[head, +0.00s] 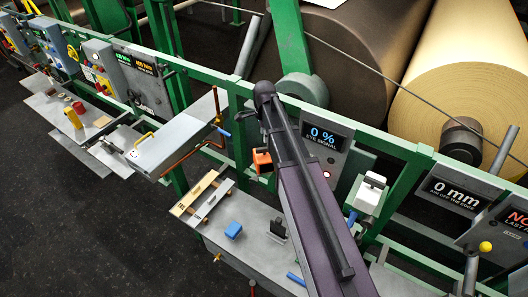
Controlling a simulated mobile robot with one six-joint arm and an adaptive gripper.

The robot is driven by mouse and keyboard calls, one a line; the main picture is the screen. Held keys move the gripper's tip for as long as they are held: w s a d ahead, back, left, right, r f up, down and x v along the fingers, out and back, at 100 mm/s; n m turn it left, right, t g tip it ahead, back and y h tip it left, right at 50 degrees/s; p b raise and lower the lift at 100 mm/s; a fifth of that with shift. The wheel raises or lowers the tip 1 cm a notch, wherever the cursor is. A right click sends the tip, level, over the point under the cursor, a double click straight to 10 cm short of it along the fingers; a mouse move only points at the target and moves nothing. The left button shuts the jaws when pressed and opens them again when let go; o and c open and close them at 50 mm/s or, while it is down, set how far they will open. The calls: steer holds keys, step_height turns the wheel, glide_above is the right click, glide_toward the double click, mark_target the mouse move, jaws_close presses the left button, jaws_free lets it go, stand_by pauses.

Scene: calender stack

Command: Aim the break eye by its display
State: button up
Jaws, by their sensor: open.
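The eye display (323,137) is a grey panel right of my arm, reading "0 %" over "EYE SIGNAL". A small red light glows below its screen. A small orange and black block (262,160) is mounted on the green frame just left of my arm. I cannot tell for sure which of these two is the break eye. My dark arm rises through the middle and covers the space between them.
A grey shelf (262,262) below holds a blue block (233,230) and a wooden-edged rack (203,196). Green rails (400,150) cross before a dark roll (365,45) and a tan roll (480,60). Another display (452,192) reads "0 mm". Dark floor lies open at lower left.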

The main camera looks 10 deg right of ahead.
mark_target(264, 148)
steer(key=shift+f+b, duration=3.35)
steer(key=shift+f, duration=0.3)
jaws_close()
